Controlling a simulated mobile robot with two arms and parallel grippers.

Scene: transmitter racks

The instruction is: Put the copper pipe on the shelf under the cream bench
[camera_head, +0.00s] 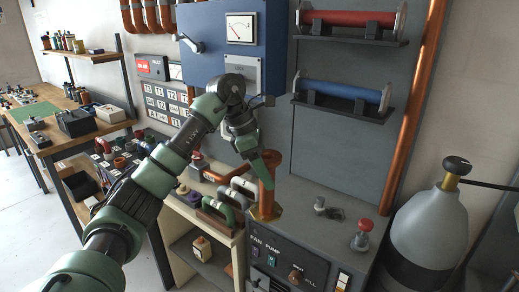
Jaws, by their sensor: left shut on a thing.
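The copper pipe (266,192) is upright, its flared foot at the top of the grey control cabinet; I cannot tell if it touches the cabinet. My left gripper (267,160) is shut on the pipe near its upper end and hides part of it. The cream bench (238,240) stands just left of the cabinet. Its lower shelf (186,248) holds a small pale block-like item with a dark top (201,248). My right gripper is out of view.
Green and dark-red handled items (219,212) crowd the bench top. The grey cabinet (310,232) carries a red mushroom button (361,238). A grey gas cylinder (425,230) stands at right. A blue meter box (222,48) hangs above. Wooden tables (45,150) are at left.

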